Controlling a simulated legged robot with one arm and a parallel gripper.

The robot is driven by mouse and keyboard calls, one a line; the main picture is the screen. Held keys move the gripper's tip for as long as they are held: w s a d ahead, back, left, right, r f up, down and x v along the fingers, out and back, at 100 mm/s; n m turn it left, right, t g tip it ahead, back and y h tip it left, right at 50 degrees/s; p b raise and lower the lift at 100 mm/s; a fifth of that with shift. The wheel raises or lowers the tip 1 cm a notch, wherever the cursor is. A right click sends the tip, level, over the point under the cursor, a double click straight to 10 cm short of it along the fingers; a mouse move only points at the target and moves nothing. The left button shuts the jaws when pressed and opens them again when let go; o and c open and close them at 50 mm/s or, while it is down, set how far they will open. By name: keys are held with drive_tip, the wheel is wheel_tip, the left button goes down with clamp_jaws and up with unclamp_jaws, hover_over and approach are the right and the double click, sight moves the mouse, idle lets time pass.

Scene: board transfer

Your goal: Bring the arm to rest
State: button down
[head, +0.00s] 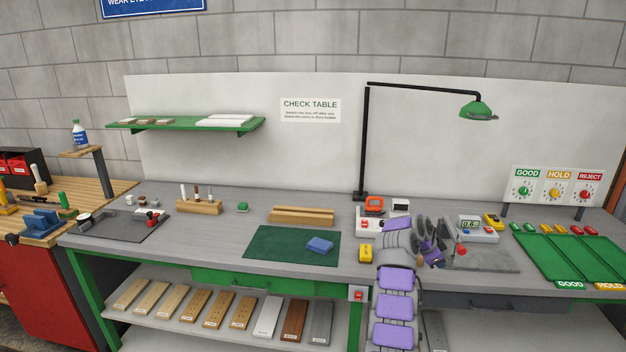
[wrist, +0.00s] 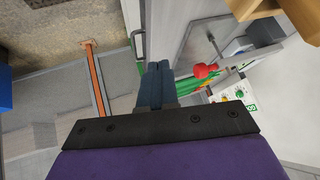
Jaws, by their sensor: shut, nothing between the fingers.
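My arm, grey with purple covers, rises from the bottom of the head view in front of the check table (head: 200,238). It is folded over the table's front edge, right of the green mat (head: 268,248). In the wrist view my gripper (wrist: 158,72) shows two dark blue fingers pressed together with nothing between them. In the head view the arm's end is partly hidden among its own links, near a grey plate and a small red knob.
A blue block (head: 319,245) lies on the mat. A meter (head: 477,230) stands right of the arm, and green trays (head: 570,257) lie further right. A black lamp post (head: 364,140) rises behind. Several boards (head: 213,308) lie on the lower shelf.

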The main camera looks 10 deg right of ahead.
drive_tip(key=s+a+r+n+y, duration=0.2)
drive_tip(key=s+a+r+n, duration=0.1)
drive_tip(key=a, duration=0.4)
drive_tip(key=s+a+r+n+y, duration=0.2)
drive_tip(key=a+r+n, duration=0.15)
drive_tip(key=a, duration=0.35)
drive_tip(key=s+a+r+n+y, duration=0.2)
drive_tip(key=s+a+r, duration=0.15)
drive_tip(key=a, duration=0.35)
drive_tip(key=s+a+r+n+g, duration=0.1)
drive_tip(key=s+a+n, duration=0.25)
drive_tip(key=s, duration=0.55)
drive_tip(key=s+a+r+n+y, duration=0.1)
drive_tip(key=s+a+r+n, duration=0.1)
drive_tip(key=s+a, duration=0.5)
drive_tip(key=s+a+r+n+g, duration=0.1)
drive_tip(key=s+a+n, duration=0.1)
drive_tip(key=s, duration=0.9)
drive_tip(key=s+f+n+g, duration=0.1)
drive_tip(key=s+f, duration=0.2)
drive_tip(key=s, duration=0.8)
drive_tip(key=s+a+f+n, duration=0.1)
drive_tip(key=s+f+n, duration=0.1)
drive_tip(key=s, duration=0.9)
drive_tip(key=shift+a+f+g+y, duration=0.25)
drive_tip(key=shift+f+g+y, duration=0.15)
